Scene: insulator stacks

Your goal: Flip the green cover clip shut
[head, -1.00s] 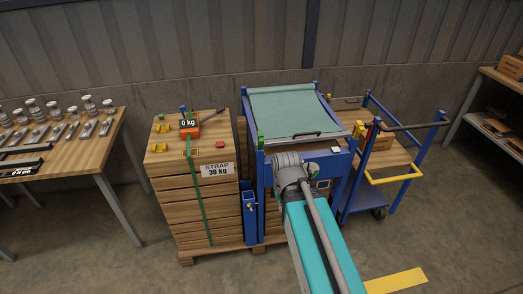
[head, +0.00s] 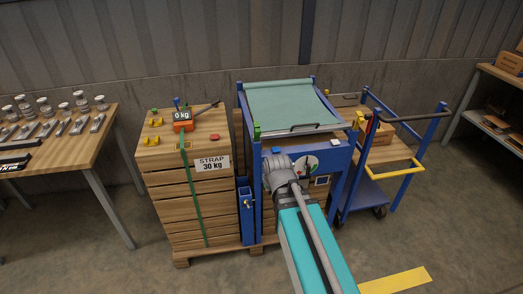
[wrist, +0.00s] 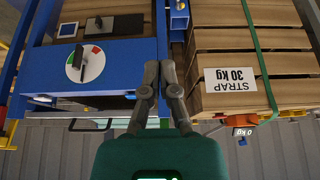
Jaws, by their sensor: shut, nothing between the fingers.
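A small green clip (head: 257,130) stands upright at the top of the left front post of the blue frame in the head view. I cannot tell its hinge angle. My gripper (wrist: 159,66) shows in the wrist view with its two grey fingers close together and nothing between them. It is over the gap between the blue frame and the strapped wooden stack. In the head view my arm's end is in front of the blue frame, below and right of the green clip, and hides the fingers. I see no contact with the clip.
The blue frame (wrist: 112,85) has a red, green and white dial (head: 307,165) and a teal cover sheet (head: 290,105) on top. Left is the wooden stack (head: 195,200) with a green strap and an orange scale (head: 183,121). A blue trolley (head: 404,160) stands right.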

